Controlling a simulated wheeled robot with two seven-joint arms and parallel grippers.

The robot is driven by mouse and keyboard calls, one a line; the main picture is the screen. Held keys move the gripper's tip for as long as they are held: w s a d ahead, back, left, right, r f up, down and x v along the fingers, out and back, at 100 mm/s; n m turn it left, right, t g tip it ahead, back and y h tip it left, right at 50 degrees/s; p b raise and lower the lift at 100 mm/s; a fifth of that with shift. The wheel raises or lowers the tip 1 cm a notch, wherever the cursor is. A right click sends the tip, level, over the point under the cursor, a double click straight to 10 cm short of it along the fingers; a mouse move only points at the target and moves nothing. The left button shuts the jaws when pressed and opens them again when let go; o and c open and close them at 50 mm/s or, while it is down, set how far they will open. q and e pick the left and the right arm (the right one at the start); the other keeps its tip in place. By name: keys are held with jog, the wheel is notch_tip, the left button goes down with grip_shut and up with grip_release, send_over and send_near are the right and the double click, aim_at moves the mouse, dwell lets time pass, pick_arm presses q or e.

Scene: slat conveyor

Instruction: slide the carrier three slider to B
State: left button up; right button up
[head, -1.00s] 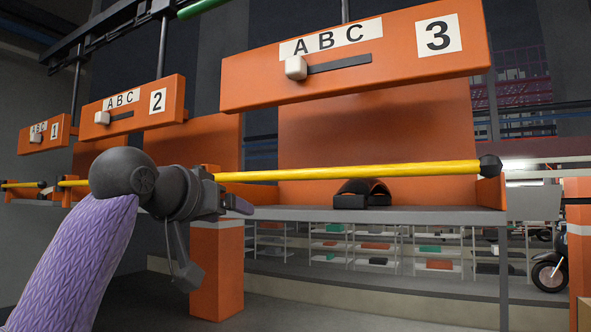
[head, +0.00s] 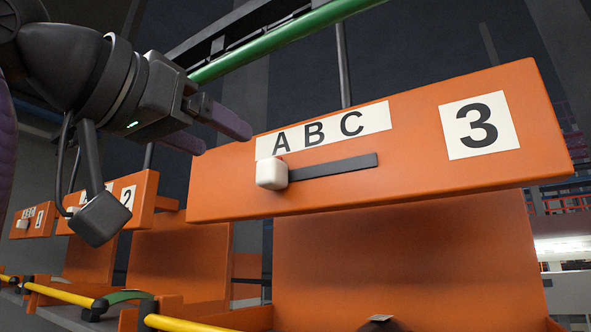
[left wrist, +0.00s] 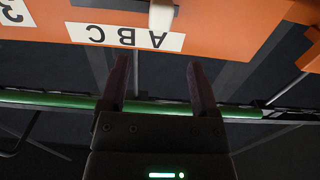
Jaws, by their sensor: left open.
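The carrier three panel (head: 400,170) is orange and has a "3" plate (head: 478,125) and a white strip lettered A, B, C (head: 322,131). Its white slider knob (head: 271,173) sits at the left end of a dark slot (head: 335,166), below A. My left gripper (head: 220,132) is open and empty, up and left of the knob in the head view. In the left wrist view, which shows the lettering upside down, the knob (left wrist: 162,14) lies beyond the open fingers (left wrist: 161,85), apart from them. My right gripper is not in view.
Carriers two (head: 140,200) and one (head: 33,221) hang further left, each with its own slider. A green rail (head: 290,40) runs above the panels. A yellow bar (head: 180,324) runs low at the front. The space in front of panel three is clear.

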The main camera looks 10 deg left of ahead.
aim_at(265, 160)
pick_arm(q)
jog(key=p+x, duration=0.4)
jog(key=x, duration=0.4)
jog(key=shift+w+d+r+p, duration=0.1)
jog(key=shift+w+r+p, duration=0.05)
jog(key=shift+w+p, duration=0.2)
jog(key=shift+w+d, duration=0.15)
jog(key=shift+w, duration=0.15)
jog(key=shift+s, duration=0.2)
jog(key=shift+c, duration=0.2)
jog(key=shift+w, duration=0.15)
grip_shut()
